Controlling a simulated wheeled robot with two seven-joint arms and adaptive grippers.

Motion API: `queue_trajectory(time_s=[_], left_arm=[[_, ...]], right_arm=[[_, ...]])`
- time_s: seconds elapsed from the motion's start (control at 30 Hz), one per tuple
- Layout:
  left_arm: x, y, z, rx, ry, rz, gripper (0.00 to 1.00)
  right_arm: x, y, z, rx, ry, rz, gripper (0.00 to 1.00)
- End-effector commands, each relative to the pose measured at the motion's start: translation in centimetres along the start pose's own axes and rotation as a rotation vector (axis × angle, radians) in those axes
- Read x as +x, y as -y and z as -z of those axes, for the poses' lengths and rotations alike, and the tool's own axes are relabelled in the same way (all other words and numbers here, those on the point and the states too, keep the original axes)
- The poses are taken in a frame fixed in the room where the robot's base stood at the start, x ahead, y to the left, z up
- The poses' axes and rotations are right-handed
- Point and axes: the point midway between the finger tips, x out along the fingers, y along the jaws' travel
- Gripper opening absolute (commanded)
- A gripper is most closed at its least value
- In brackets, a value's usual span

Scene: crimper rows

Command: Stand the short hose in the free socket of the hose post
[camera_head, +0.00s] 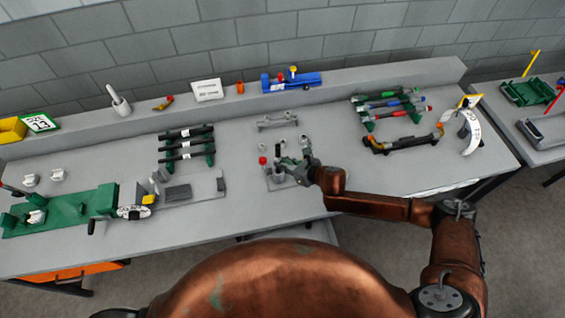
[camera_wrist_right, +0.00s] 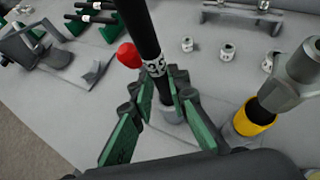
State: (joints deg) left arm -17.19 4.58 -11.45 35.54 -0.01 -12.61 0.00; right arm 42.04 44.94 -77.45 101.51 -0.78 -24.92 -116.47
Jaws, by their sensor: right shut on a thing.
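The short hose is a black tube with a white printed band (camera_wrist_right: 148,30). It stands nearly upright in the right wrist view. My right gripper (camera_wrist_right: 163,92) is shut on it below the band, with green fingers on both sides. The hose's lower end meets a grey round socket (camera_wrist_right: 172,113) of the hose post; how deep it sits is hidden by the fingers. In the head view my right gripper (camera_head: 303,167) is at the post, mid-bench, and covers most of the hose. My left gripper is not in view.
Beside the hose are a red knob (camera_wrist_right: 128,55) and a metal fitting with a yellow collar (camera_wrist_right: 253,118). Small grey rings (camera_wrist_right: 227,50) lie behind. Racks of dark hoses (camera_head: 187,143) and coloured tools (camera_head: 390,104) stand left and right. A green fixture (camera_head: 75,212) is at far left.

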Motion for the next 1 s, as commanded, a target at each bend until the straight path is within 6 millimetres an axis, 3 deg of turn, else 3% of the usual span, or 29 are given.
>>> queue_trajectory(time_s=[1.0], left_arm=[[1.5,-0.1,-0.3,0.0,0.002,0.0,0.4]], right_arm=[[1.4,-0.1,2.1,0.0,0.0,0.0,0.0]])
